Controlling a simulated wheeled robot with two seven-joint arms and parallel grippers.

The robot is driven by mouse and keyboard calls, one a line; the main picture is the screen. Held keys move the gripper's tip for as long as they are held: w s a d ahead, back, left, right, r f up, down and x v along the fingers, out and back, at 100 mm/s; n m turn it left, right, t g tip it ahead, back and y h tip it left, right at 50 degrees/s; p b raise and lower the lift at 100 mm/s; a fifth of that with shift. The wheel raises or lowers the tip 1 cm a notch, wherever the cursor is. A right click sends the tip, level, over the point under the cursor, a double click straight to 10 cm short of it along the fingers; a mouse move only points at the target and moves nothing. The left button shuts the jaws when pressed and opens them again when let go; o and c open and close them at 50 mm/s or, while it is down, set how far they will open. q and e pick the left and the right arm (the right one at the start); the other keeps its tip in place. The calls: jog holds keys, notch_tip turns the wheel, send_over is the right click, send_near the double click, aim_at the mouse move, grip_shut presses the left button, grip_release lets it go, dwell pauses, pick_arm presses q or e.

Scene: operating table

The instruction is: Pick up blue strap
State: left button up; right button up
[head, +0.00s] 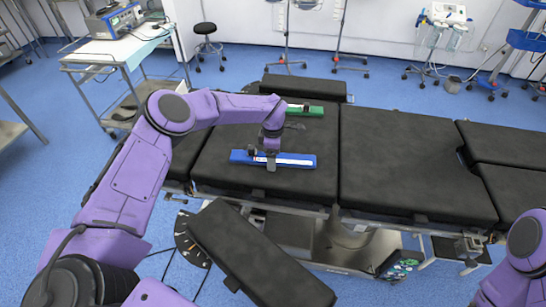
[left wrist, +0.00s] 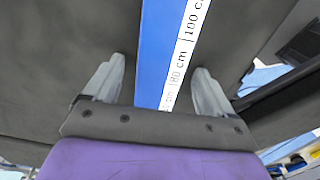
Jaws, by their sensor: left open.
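The blue strap (head: 298,161) lies flat on the black operating table pad, with a white measuring strip along it. My left gripper (head: 271,163) is over its left part, pointing down. In the left wrist view the strap (left wrist: 160,48) runs between the two grey fingers of my left gripper (left wrist: 158,88). The fingers are apart, one on each side of the strap, with gaps to it. The strap's near end is hidden by the gripper body. On the right edge of the head view only a purple part of my right arm shows; its gripper is out of view.
A green strap (head: 310,111) lies farther back on the same table pad, with a dark item (head: 294,126) just in front of it. The black operating table (head: 400,160) extends right. A cart (head: 122,50) with a device stands back left, and a stool (head: 207,45) stands behind.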

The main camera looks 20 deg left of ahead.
pick_arm(q)
jog(key=c, duration=1.2)
jog(key=shift+r, duration=0.1)
